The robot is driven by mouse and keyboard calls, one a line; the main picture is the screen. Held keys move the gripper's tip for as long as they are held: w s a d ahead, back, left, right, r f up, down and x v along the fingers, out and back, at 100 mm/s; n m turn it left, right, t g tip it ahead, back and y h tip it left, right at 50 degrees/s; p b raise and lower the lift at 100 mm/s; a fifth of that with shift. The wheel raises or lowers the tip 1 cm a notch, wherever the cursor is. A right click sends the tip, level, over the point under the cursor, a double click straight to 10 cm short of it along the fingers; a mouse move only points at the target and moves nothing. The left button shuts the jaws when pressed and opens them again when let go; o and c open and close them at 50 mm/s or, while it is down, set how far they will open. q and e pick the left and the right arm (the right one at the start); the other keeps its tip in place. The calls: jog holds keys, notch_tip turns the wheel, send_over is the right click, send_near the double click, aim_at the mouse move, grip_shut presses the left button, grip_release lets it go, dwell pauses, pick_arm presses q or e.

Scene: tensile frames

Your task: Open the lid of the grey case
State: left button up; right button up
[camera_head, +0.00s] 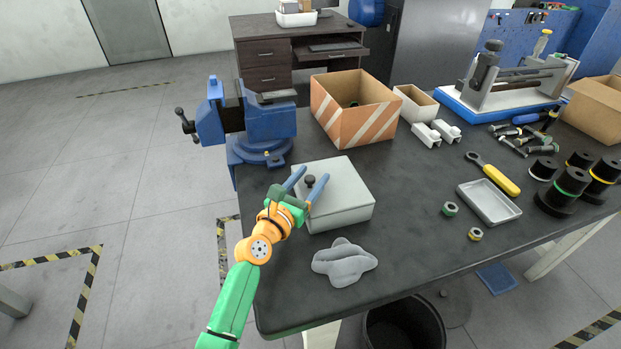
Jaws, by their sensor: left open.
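The grey case (345,190) sits shut on the dark workbench, with a flat pale lid and a small dark round knob (310,181) near its left side. My left gripper (308,183) comes in from the lower left. Its two blue fingers are apart, one on each side of the knob as seen from here, over the left part of the lid. I cannot tell whether the fingers touch the knob. My right gripper is not in view.
A blue vise (262,130) stands behind the case, with a striped cardboard box (340,118) to its right. A grey rag (344,263) lies in front. A metal tray (489,203), a yellow-handled wrench (500,181) and black spools (562,189) are on the right. Bench between case and tray is clear.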

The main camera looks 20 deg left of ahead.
pick_arm(q)
jog(key=shift+s+r, duration=0.1)
jog(key=shift+s, duration=0.05)
jog(key=c, duration=0.4)
grip_shut()
dwell(0.8)
